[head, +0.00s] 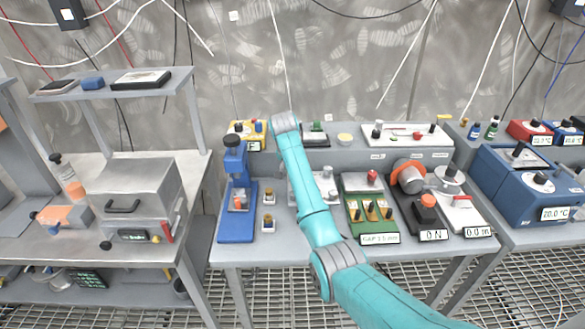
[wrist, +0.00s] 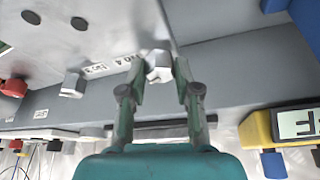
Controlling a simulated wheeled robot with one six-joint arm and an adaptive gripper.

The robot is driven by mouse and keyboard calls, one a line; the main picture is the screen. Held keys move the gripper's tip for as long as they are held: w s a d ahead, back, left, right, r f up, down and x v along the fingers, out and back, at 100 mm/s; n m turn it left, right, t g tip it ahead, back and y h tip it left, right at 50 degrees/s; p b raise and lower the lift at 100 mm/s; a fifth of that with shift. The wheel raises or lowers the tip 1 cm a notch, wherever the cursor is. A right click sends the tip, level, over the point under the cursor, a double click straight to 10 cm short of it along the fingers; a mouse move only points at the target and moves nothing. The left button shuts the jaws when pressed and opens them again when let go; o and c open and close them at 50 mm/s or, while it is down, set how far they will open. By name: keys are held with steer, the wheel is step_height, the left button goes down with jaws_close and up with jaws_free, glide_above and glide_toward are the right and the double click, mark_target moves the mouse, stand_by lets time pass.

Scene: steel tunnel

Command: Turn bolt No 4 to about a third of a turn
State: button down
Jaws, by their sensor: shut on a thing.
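In the wrist view, bolt No 4 (wrist: 158,64) is a silver hex head on a pale metal plate (wrist: 105,28), beside a printed "No 4" label. My gripper (wrist: 160,74) has its two fingers on either side of this head and is shut on it. Bolt No 3 (wrist: 73,85) stands to the left, apart from the fingers. In the head view the bolt plate (head: 327,184) is partly hidden behind my teal arm. My gripper and bolt No 4 are hidden there.
A blue press (head: 237,200) stands left of the plate, and a green board (head: 371,212) stands right of it. In the wrist view a yellow box with a display (wrist: 262,130) is at the right. A steel box (head: 125,197) stands on the left bench.

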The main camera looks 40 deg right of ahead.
steer(key=m+g, duration=0.1)
steer(key=m, duration=0.2)
steer(key=m+g+h, duration=0.1)
steer(key=m, duration=0.2)
steer(key=shift+w, duration=0.15)
steer(key=m+g, duration=0.2)
steer(key=m, duration=0.3)
steer(key=shift+w, duration=0.1)
steer(key=shift+m, duration=0.4)
steer(key=c, duration=0.8)
jaws_free()
step_height(320, 180, up, 10)
steer(key=shift+f, duration=0.1)
